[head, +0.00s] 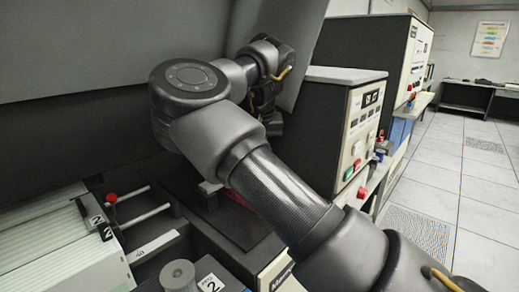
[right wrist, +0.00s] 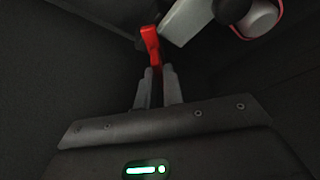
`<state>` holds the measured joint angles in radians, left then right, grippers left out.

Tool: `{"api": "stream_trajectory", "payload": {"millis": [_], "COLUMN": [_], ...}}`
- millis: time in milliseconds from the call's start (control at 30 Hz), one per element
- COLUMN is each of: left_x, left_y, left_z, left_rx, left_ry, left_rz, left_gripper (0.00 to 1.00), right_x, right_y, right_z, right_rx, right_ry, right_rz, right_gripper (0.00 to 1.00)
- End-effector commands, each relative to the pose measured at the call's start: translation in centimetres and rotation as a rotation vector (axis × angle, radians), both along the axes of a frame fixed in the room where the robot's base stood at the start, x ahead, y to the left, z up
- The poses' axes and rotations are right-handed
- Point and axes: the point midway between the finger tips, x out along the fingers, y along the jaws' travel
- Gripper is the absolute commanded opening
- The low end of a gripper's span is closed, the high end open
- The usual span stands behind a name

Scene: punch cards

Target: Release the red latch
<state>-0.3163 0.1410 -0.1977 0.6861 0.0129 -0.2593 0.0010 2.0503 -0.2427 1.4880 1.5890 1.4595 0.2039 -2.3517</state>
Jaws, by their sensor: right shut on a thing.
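In the right wrist view, the red latch (right wrist: 150,42) is a narrow red piece at the upper middle, reaching down to my fingertips. My right gripper (right wrist: 157,76) is shut on its lower end, with one grey finger on each side. The spot where the latch is mounted is dark and hard to make out. In the head view, my right arm crosses the middle and hides most of its gripper. The latch cannot be clearly picked out there. My left gripper is not in view.
A light grey block (right wrist: 187,20) and a white rounded part (right wrist: 259,19) lie close to the latch. In the head view, a card stack (head: 55,245), a red-knobbed rod (head: 111,198) and a grey cylinder (head: 178,275) are at lower left. A control panel (head: 365,125) stands right.

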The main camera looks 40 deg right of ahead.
Motion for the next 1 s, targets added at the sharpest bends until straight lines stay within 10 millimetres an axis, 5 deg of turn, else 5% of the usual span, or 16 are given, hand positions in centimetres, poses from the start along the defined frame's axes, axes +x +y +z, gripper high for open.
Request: {"api": "stream_trajectory", "payload": {"millis": [733, 767, 900, 1000], "left_x": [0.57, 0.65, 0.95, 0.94], "left_y": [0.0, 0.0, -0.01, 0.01], "left_z": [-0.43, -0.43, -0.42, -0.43], "left_rx": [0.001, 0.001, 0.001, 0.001], "left_ry": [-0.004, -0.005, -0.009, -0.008], "left_rz": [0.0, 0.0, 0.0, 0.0], "left_gripper": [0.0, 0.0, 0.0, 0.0], "right_x": [0.0, 0.0, -0.01, -0.01], "right_y": [-0.09, -0.09, -0.07, -0.06], "right_z": [0.12, 0.12, 0.09, 0.07], "right_rx": [-0.001, -0.001, -0.001, -0.001], "right_ry": [-0.002, -0.002, -0.001, -0.001], "right_rz": [0.081, 0.081, 0.081, 0.081], "right_gripper": [0.0, 0.13, 0.31, 0.31]}}
